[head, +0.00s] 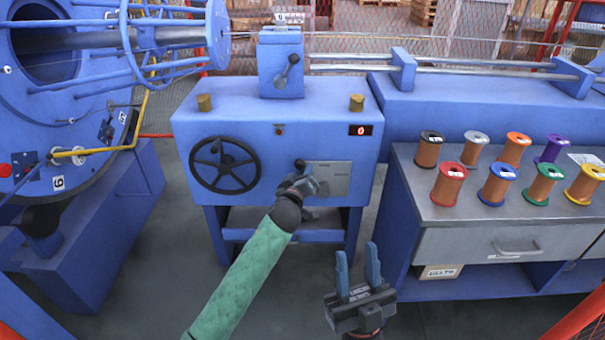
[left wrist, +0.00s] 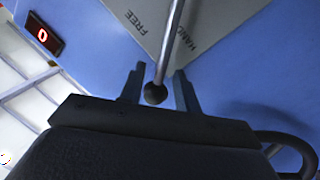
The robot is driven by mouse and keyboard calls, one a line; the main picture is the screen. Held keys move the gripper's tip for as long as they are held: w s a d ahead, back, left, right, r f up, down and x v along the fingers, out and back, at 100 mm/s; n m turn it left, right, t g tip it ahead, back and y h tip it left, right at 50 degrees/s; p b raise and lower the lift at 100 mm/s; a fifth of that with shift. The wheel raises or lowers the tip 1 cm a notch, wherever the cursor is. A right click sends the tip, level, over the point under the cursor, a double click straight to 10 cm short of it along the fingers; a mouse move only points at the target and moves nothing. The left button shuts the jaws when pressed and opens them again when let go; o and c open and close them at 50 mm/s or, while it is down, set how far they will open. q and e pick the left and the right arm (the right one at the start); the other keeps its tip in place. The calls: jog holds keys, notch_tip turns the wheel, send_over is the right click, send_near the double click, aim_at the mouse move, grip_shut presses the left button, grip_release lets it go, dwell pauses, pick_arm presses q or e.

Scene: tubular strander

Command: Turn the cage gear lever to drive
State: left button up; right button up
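The cage gear lever (left wrist: 170,45) is a thin metal rod with a dark ball knob (left wrist: 155,93), seen in the left wrist view in front of a grey label plate (left wrist: 190,25) reading "FREE" and "HAND". The plate (head: 338,182) also shows on the blue machine in the head view. My left gripper (left wrist: 158,88) is open, with one finger on each side of the knob and small gaps visible. In the head view my left gripper (head: 305,184) covers most of the lever. My right gripper (head: 358,265) is open and empty, low in front of the machine.
A black handwheel (head: 224,165) is left of the plate. A red display (head: 360,130) reads 0. Another lever (head: 288,70) sits on the upper block. A bench (head: 500,235) with several coloured spools stands at right. The blue cage machine (head: 100,110) is at left.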

pick_arm(q)
grip_shut()
jog(key=shift+r, duration=0.1)
